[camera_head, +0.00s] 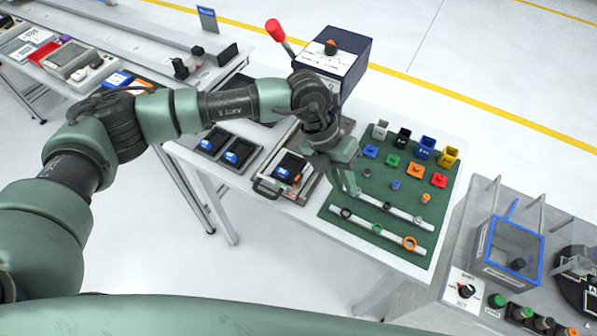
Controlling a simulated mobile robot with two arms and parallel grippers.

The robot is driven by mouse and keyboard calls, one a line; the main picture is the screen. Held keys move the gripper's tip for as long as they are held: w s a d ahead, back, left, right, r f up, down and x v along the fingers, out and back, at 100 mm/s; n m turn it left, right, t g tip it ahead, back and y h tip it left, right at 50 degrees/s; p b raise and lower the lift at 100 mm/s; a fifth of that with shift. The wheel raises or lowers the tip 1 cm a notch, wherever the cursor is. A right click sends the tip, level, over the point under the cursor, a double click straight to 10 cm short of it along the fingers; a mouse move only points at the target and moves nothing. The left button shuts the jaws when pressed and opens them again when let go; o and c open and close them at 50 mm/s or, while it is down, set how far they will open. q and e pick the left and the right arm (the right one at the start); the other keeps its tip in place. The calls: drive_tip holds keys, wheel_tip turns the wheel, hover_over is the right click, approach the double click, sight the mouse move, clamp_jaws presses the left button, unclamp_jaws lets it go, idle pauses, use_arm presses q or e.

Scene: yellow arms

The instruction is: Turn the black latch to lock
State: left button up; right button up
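My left gripper (346,182) reaches in from the left and points down over the left edge of the green mat (334,208), just right of a metal fixture (272,183). The fixture has a wire handle at its front and holds a black block with a blue and white label (287,172). The arm and hand cover the fixture's right and back parts. The gripper's fingers are small and seen at an angle, so their opening is unclear. No black latch can be told apart for sure. My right gripper is not in view.
Coloured cups and blocks (414,170) and two white rails with rings (383,232) lie on the mat. A dark blue box (352,50) with a red-knobbed lever (275,30) stands behind. A control bench with a black rotary knob (466,291) is at right.

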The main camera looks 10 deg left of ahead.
sight(298, 176)
use_arm(q)
drive_tip(key=w+a+y, duration=0.1)
drive_tip(key=w+a, duration=0.1)
drive_tip(key=a, duration=0.1)
drive_tip(key=w+a+t+y, duration=0.1)
drive_tip(key=a+y, duration=0.1)
drive_tip(key=a, duration=0.2)
drive_tip(key=w+a+y, duration=0.1)
drive_tip(key=w+a, duration=0.1)
drive_tip(key=a, duration=0.1)
drive_tip(key=shift+w+a+r+n+t+y, duration=0.15)
drive_tip(key=shift+w+a+n+t+y, duration=0.15)
drive_tip(key=shift+a, duration=0.2)
wheel_tip(298, 176, down, 6)
drive_tip(key=p, duration=0.2)
drive_tip(key=shift+f+p, duration=0.2)
drive_tip(key=shift+p, duration=0.15)
drive_tip(key=shift+f, duration=0.6)
clamp_jaws()
